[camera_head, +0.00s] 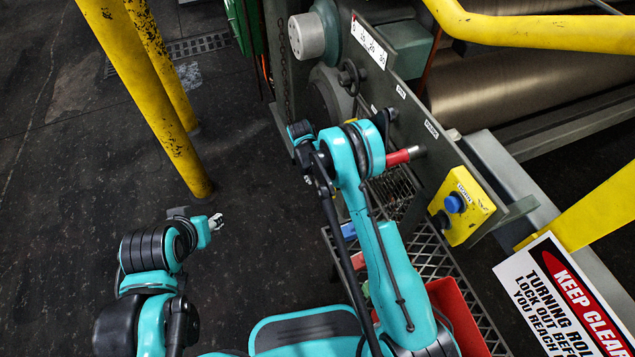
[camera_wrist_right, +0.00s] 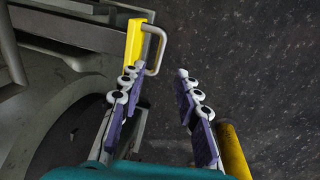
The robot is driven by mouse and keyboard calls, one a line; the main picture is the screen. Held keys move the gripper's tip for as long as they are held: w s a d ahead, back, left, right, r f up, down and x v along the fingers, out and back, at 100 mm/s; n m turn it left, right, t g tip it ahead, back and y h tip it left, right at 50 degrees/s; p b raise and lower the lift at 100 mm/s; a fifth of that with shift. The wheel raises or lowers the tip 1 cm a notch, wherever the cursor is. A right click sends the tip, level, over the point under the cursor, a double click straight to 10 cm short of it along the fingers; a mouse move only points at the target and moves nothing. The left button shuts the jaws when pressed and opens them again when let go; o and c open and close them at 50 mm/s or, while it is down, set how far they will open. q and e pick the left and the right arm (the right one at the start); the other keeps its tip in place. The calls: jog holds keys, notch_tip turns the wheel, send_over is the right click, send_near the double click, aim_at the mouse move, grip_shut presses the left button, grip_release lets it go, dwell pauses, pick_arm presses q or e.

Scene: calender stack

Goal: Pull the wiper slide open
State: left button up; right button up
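A yellow bar (camera_wrist_right: 134,42) with a grey U-shaped handle (camera_wrist_right: 157,50) shows at the top of the right wrist view; it looks like the wiper slide. I cannot make it out in the head view. My right gripper (camera_wrist_right: 157,73) is open and empty, with purple pads on both fingers. The handle lies just beyond the fingertips, nearer the left finger; I cannot tell whether they touch. In the head view my right arm reaches up to the machine's side, and its fingers are mostly hidden. My left gripper (camera_head: 215,222) hangs over the floor, too small to read.
The machine's grey side panel (camera_head: 410,105) carries a red-handled lever (camera_head: 403,156) close to my right arm and a yellow button box (camera_head: 463,205). Yellow posts (camera_head: 150,95) stand at left. A red bin (camera_head: 458,315) is low at right. The left floor is open.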

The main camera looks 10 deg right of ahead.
aim_at(319, 187)
jog(key=f+b, duration=0.1)
jog(key=f, duration=0.2)
jog(key=d+f+b, duration=0.1)
jog(key=f, duration=0.3)
jog(key=shift+w+d+f+b, duration=0.15)
jog(key=shift+d+f+b, duration=0.05)
jog(key=shift+b, duration=0.2)
grip_shut()
